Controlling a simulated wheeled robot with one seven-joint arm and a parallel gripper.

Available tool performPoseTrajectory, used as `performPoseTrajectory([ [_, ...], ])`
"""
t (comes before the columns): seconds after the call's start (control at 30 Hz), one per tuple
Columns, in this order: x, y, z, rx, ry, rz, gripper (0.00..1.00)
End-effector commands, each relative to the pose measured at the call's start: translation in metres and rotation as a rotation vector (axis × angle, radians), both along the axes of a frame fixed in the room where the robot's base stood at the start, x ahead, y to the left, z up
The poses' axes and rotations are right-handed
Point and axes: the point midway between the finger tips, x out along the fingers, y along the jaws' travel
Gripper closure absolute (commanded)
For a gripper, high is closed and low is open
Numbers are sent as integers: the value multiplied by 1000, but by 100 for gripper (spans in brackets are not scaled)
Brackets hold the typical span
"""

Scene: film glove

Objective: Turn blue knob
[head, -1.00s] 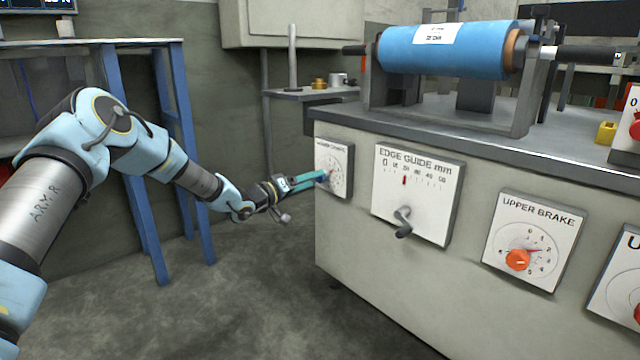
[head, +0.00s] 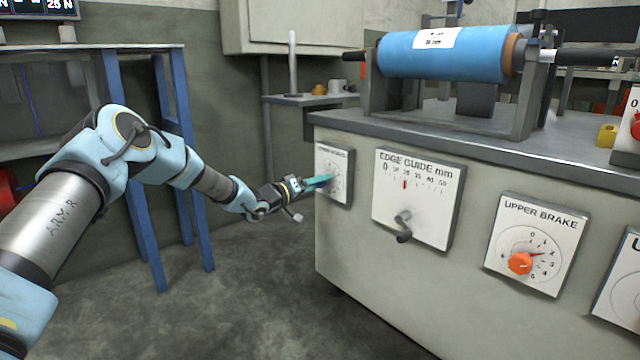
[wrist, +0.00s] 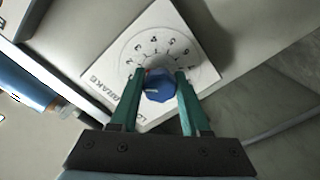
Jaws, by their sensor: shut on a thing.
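The blue knob (wrist: 159,88) sits on a white dial plate (wrist: 185,30) with numbers around it, and a light mark shows on the knob's left side in the wrist view. The plate's lettering ends in "BRAKE". My gripper (wrist: 158,76) has its two green fingers shut on the knob, one on each side. In the head view my gripper (head: 329,180) reaches the dial plate (head: 347,190) at the left end of the grey machine front. There the fingers hide most of the knob, and the small numbers are too blurred to read.
To the right on the machine front are the edge guide panel (head: 440,180) with its crank (head: 403,222) and the upper brake panel (head: 560,230) with an orange knob (head: 520,263). A blue roll (head: 450,52) lies on top. Open floor (head: 260,300) lies below my arm.

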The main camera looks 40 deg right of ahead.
Motion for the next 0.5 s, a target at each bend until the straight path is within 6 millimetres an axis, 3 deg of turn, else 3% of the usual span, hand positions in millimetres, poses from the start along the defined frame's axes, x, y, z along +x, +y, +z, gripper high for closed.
performPoseTrajectory([
  [0.03, 0, 0, 0, 0, 0, 0, 69],
  [0.3, 0, 0, 0, 0, 0, 0, 99],
  [0.5, 0, 0, 0, 0, -2, 0, 100],
])
